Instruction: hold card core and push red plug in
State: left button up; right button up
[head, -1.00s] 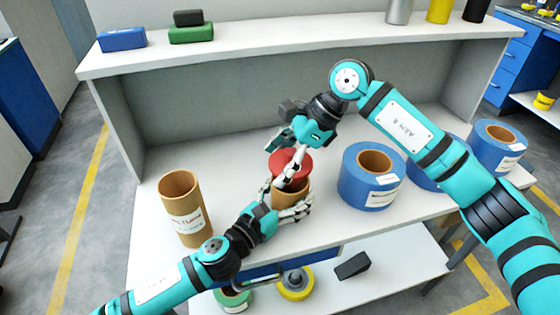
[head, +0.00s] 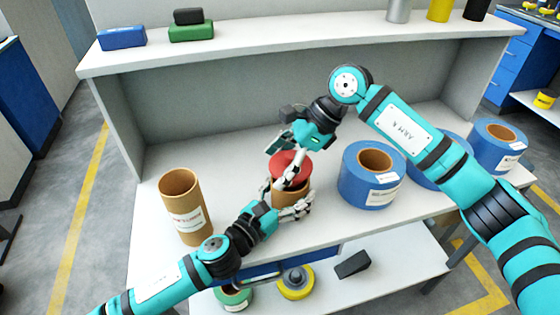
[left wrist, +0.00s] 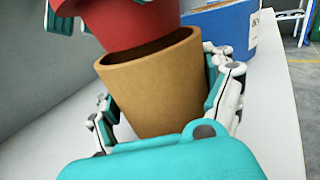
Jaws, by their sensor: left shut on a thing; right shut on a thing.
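A brown card core (head: 290,193) stands open end up near the middle of the table, also large in the left wrist view (left wrist: 155,95). My left gripper (head: 290,206) comes from the front left and is shut around its sides. A red plug (head: 290,163) sits over the core's mouth, held by my right gripper (head: 291,176), which reaches down from above. In the left wrist view the plug (left wrist: 130,18) overlaps the far rim, tilted. The dark opening shows below the plug's lower edge; I cannot tell whether the plug enters it.
A taller card tube (head: 184,205) stands left of my left gripper. Blue coils (head: 366,190) stand to the right, beneath my right arm. A shelf (head: 300,50) runs along the back. A lower shelf holds a green and a yellow (head: 295,285) roll and a black block (head: 352,264).

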jog(key=shift+f, duration=0.85)
jog(key=shift+f, duration=0.35)
pick_arm(q)
jog(key=shift+a, duration=0.1)
pick_arm(e)
jog(key=shift+s+f, duration=0.1)
jog(key=shift+f, duration=0.45)
jog(key=o, duration=1.1)
jog(key=shift+c, duration=0.2)
jog(key=v, duration=1.2)
jog(key=shift+f, duration=0.1)
